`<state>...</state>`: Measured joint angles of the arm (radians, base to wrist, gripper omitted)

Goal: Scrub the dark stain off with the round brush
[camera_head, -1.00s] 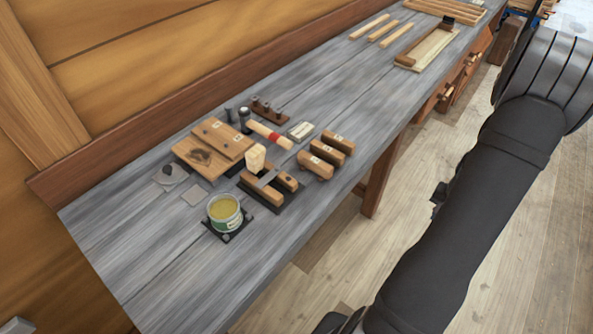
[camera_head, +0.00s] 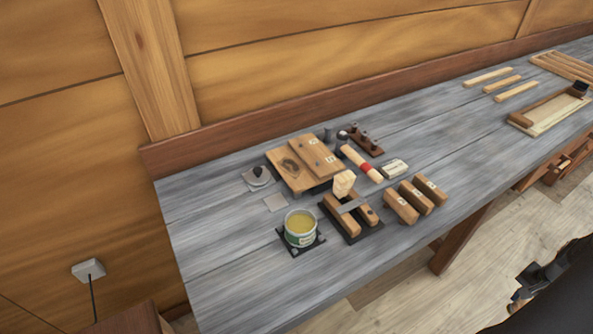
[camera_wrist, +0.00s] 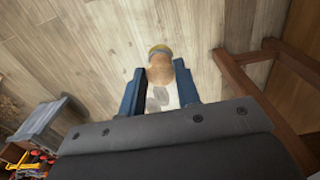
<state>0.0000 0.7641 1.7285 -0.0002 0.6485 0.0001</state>
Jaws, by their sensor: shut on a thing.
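In the wrist view my gripper (camera_wrist: 160,82) has its two blue fingers shut on the round brush (camera_wrist: 159,70), a rounded wooden body with a yellowish band at its far end. It is held over the plank floor, away from the bench. In the head view a dark round stain (camera_head: 291,166) shows on the left part of a wooden board (camera_head: 319,158) on the grey bench. A second wooden piece lies along the board's right side. The gripper's fingers and the brush cannot be made out in the head view.
On the bench (camera_head: 230,235), an open tin (camera_head: 300,229) stands on a dark mat, left of a slotted wooden holder (camera_head: 350,216). Labelled wooden blocks (camera_head: 416,199), a red-banded handle (camera_head: 361,163) and a dark-knobbed piece (camera_head: 257,178) are close by. The bench's front left is bare.

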